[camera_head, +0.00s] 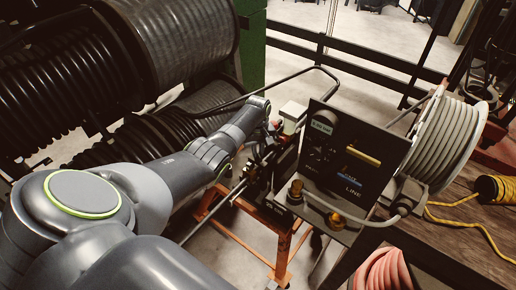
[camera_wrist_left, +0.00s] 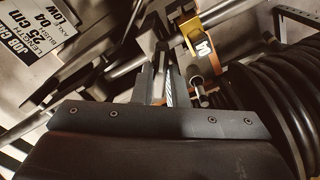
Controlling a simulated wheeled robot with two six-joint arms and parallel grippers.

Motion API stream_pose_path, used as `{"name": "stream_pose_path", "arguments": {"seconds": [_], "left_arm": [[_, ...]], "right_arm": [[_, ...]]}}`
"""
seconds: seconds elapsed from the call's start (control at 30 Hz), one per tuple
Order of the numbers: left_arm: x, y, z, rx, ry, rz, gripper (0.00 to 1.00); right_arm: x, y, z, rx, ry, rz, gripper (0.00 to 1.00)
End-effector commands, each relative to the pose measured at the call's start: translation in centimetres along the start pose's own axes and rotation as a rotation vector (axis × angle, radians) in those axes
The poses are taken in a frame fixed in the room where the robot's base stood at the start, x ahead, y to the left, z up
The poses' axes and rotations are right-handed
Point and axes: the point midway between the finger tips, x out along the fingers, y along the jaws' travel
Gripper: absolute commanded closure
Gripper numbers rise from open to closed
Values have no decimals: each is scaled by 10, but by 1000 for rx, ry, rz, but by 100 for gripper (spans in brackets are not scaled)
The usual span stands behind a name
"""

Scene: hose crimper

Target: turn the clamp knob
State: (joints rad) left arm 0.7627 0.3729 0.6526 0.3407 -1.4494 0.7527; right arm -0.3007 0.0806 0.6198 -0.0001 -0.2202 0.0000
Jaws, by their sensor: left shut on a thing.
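The hose crimper is a dark machine on an orange stand (camera_head: 231,222), with a black panel (camera_head: 345,190) marked LINE facing me. My left gripper (camera_head: 262,148) reaches from the left to the dark mechanism beside the panel. In the left wrist view its two fingers (camera_wrist_left: 163,85) are close together around a small part at the mechanism. That part appears to be the clamp knob, mostly hidden between the fingers. A yellow bracket (camera_wrist_left: 203,28) and a pale label lie just right of the fingertips. My right gripper is not in view.
Large black hose reels (camera_head: 75,85) fill the left. A white hose reel (camera_head: 446,145) stands right of the panel. A yellow rope spool (camera_head: 495,189) sits on the wooden bench (camera_head: 450,215). A pink hose coil (camera_head: 383,272) is at the bottom. Dark rails cross behind.

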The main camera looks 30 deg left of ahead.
Motion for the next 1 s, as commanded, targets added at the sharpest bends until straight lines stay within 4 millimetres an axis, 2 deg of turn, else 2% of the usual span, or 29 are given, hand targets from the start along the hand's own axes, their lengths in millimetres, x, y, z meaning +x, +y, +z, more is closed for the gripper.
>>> {"name": "stream_pose_path", "arguments": {"seconds": [0.4,1.0], "left_arm": [[-2,0,0,395,1,1,100],[-1,1,-1,964,3,0,100]], "right_arm": [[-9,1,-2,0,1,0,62],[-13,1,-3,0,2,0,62]]}}
